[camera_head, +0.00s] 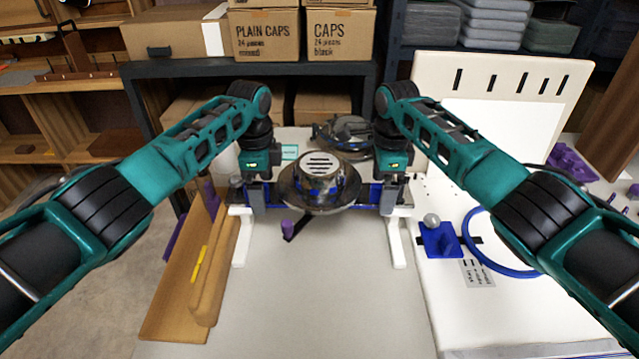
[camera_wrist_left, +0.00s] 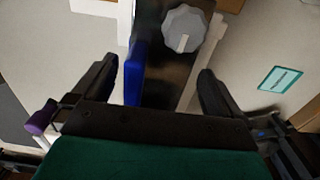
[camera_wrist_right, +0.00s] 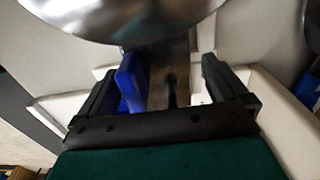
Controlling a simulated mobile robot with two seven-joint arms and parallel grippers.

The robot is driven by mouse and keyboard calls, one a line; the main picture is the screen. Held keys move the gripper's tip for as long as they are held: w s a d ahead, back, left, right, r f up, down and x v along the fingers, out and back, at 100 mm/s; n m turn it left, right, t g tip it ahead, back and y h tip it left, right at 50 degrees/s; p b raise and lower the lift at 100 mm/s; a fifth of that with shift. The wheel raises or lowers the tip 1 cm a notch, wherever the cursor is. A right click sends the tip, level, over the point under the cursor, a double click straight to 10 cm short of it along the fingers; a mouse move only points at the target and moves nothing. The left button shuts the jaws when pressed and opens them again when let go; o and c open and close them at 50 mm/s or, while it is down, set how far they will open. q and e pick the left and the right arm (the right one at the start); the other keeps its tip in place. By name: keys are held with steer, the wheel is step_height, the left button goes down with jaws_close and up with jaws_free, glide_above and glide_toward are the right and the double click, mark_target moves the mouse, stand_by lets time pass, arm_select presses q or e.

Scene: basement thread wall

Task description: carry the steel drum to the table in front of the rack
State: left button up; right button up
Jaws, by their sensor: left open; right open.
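A round steel drum (camera_head: 300,199) with a broad shiny rim and a slotted cap sits in the middle of the head view. A dark bar with blue parts runs across behind it, on white legs (camera_head: 397,240). My left gripper (camera_head: 263,200) is at the bar's left end, its open fingers either side of the bar (camera_wrist_left: 160,85), where a grey knob shows. My right gripper (camera_head: 389,198) is at the right end, open around the bar (camera_wrist_right: 172,75). The drum's rim (camera_wrist_right: 130,15) shows above it. Contact with the fingers cannot be told. A pale grey table top (camera_head: 320,300) lies beneath.
Behind is a dark rack (camera_head: 230,70) with cartons (camera_head: 268,35). A wooden piece (camera_head: 185,285) lies left. Right are a white board (camera_head: 490,330), a blue ring (camera_head: 478,255) and a blue block (camera_head: 438,243). A purple peg (camera_head: 287,229) stands before the drum. The front surface is clear.

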arm_select(q)
jaws_close()
arm_select(e)
jaws_close()
arm_select(q)
steer(key=shift+w+r, duration=0.1)
steer(key=shift+r, duration=0.1)
arm_select(e)
steer(key=shift+w+r, duration=0.1)
steer(key=shift+r, duration=0.1)
stand_by(0.4)
